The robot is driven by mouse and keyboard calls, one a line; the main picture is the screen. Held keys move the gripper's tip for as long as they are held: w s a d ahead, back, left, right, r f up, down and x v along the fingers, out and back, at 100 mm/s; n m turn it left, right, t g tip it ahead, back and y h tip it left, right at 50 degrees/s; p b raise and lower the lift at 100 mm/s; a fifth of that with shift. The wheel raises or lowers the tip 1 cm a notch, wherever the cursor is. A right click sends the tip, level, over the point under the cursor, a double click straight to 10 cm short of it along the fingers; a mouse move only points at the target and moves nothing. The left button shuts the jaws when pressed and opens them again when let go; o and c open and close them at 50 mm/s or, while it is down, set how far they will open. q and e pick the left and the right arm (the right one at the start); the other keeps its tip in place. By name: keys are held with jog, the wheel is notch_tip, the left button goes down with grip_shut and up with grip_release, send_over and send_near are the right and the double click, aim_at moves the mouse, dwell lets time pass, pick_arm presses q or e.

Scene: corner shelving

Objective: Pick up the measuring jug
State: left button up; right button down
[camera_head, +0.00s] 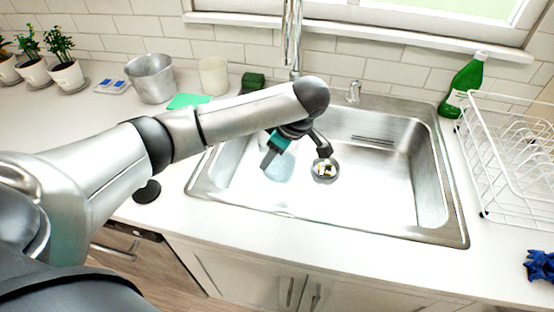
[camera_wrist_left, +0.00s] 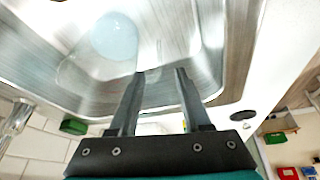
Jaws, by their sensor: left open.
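My left gripper (camera_head: 296,155) reaches over the left part of the sink, pointing down. Its two fingers are apart and nothing shows between their tips in the left wrist view (camera_wrist_left: 160,73). A pale blue, see-through round thing (camera_head: 281,170) lies in the left of the sink, partly hidden by the gripper; it may be the measuring jug, but its handle and markings do not show. In the left wrist view the pale blue thing (camera_wrist_left: 115,36) is beyond the fingertips, up and to the left, apart from them. My right gripper is not in view.
The steel sink (camera_head: 455,225) has a raised rim and a tap (camera_head: 292,40) behind it. A white dish rack (camera_head: 500,150) and green bottle (camera_head: 465,85) stand right. A metal bucket (camera_head: 151,80) and cream cup (camera_head: 214,76) stand back left. The sink's right half is clear.

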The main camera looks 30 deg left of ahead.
pick_arm(q)
jog(key=b+x, duration=0.2)
jog(key=x, duration=0.7)
jog(key=shift+w+f, duration=0.1)
jog(key=shift+f, duration=0.25)
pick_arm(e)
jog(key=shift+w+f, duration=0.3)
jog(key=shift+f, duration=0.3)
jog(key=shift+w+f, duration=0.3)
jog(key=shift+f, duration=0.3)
pick_arm(q)
grip_shut()
jog(key=shift+w+r, duration=0.1)
